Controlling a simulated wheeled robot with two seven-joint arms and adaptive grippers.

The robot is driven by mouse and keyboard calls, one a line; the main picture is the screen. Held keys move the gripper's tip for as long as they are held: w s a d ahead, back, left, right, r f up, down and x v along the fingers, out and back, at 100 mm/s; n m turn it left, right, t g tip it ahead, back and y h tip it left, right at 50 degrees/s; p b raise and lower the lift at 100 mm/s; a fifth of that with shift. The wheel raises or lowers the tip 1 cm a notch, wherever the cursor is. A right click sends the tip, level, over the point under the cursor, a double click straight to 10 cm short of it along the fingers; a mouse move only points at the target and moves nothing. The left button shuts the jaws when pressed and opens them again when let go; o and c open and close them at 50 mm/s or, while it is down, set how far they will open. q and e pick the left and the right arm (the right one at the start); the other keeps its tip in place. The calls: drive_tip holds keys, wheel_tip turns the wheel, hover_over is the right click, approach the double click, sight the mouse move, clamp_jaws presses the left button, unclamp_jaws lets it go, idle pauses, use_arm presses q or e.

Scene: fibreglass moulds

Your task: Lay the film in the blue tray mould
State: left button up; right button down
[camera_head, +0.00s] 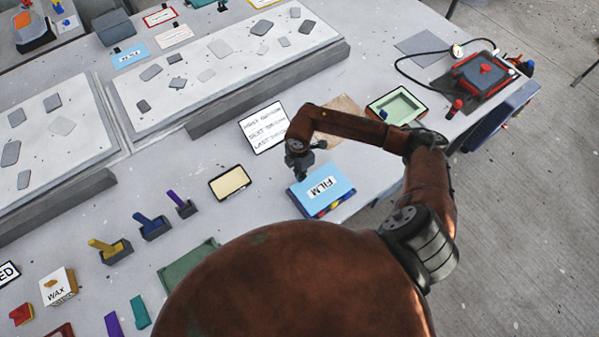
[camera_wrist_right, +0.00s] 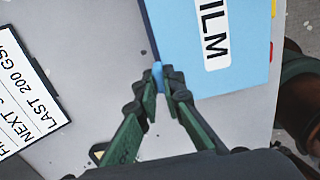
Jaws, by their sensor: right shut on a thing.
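The film (camera_head: 338,180) is a light blue rectangle with a white FILM label, lying near the table's front edge right of centre. It also shows in the right wrist view (camera_wrist_right: 175,35). A darker blue edge (camera_head: 346,199) with red and yellow spots shows under its near side; I cannot tell whether this is the blue tray mould. My right gripper (camera_head: 301,168) is at the film's left edge. In the right wrist view its fingertips (camera_wrist_right: 160,80) are shut on a small blue tab at that edge. My left gripper is not in view.
A written card (camera_head: 262,130) and a cream tray (camera_head: 230,183) lie left of the film. Brushes in holders (camera_head: 152,227) stand at left. My own body hides the front centre.

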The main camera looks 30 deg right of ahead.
drive_tip(key=shift+f, duration=0.5)
drive_tip(key=shift+t, duration=0.3)
idle(0.6)
drive_tip(key=shift+f, duration=0.3)
idle(0.5)
drive_tip(key=shift+f+b, duration=0.4)
drive_tip(key=shift+f, duration=0.25)
idle(0.4)
drive_tip(key=c, duration=2)
unclamp_jaws()
